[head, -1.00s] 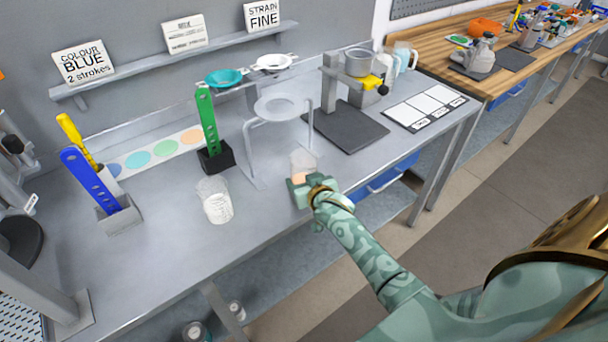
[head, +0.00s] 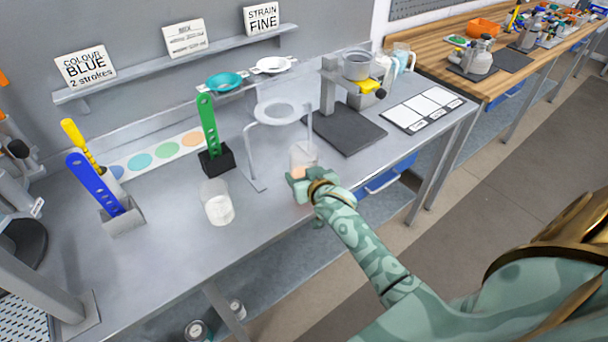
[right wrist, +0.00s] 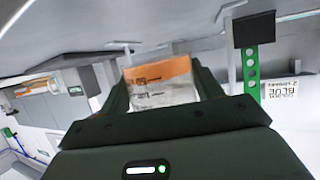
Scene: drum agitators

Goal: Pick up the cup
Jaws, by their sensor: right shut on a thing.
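A clear cup with something orange low in it (head: 303,153) is at the front edge of the grey bench, in front of the white ring stand. My right gripper (head: 300,184) is shut on it, and my arm reaches in from the lower right. In the right wrist view the cup (right wrist: 160,82) sits between the two dark fingers (right wrist: 162,95), with an orange band across it. A second clear cup with white contents (head: 218,208) stands on the bench to the left, apart from the gripper. My left gripper is not in view.
The ring stand (head: 277,113) is close behind the held cup. A green slotted paddle (head: 208,130) stands in a black block. Blue and yellow paddles (head: 95,185) stand in a grey holder at left. A press with a dark base (head: 346,127) is at right.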

